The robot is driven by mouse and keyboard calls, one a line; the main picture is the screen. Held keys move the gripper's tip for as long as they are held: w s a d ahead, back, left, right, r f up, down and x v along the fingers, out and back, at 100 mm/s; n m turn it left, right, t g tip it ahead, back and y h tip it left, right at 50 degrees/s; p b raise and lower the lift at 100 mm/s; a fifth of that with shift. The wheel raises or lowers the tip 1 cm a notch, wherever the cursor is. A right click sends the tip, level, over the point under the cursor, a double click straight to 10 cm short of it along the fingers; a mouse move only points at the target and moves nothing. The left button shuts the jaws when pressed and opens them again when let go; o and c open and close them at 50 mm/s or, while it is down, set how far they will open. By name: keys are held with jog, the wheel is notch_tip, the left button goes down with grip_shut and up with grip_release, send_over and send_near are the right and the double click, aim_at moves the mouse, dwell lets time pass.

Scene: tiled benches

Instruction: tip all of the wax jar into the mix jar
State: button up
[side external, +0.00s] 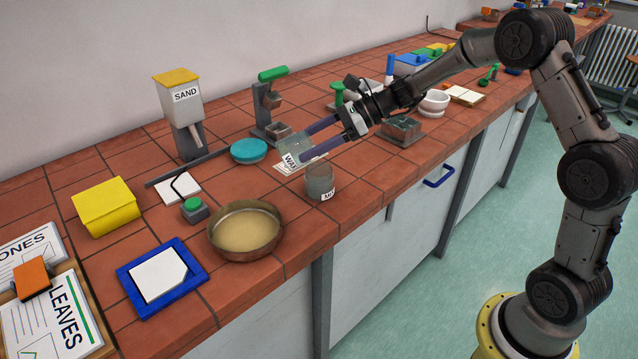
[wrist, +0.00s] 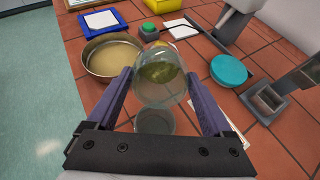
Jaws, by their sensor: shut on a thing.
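My gripper (side external: 290,145) is shut on the wax jar (side external: 293,147), a clear glass jar with a white label partly read as "WA". It is held above the bench. In the wrist view the wax jar (wrist: 160,85) sits between the two purple fingertips (wrist: 158,75), with green-yellow matter visible in it. Its exact tilt is hard to judge. The mix jar (side external: 319,180), clear glass with a partly visible white label, stands upright on the tiles, just below and nearer the front edge. In the wrist view it (wrist: 155,121) shows below the wax jar; its contents are unclear.
A round copper-coloured pan (side external: 245,232) stands toward the front left. A turquoise disc (side external: 248,151), a sand dispenser (side external: 184,112) and a green-handled stand (side external: 268,110) are behind. The bench's front edge is close to the mix jar.

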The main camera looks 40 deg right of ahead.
jog(key=shift+s+d+t+y, duration=0.15)
jog(key=shift+d+t+y, duration=0.1)
jog(key=shift+t+y, duration=0.4)
jog(key=shift+y, duration=0.25)
jog(key=shift+d, duration=0.1)
jog(key=shift+s+d+r+t+y, duration=0.15)
jog(key=shift+t+y, duration=0.4)
jog(key=shift+y, duration=0.35)
jog(key=shift+s+d+t+y, duration=0.15)
jog(key=shift+t+y, duration=0.15)
jog(key=shift+y, duration=0.1)
jog(key=shift+d+t+y, duration=0.15)
jog(key=shift+t+y, duration=0.15)
jog(key=shift+y, duration=0.2)
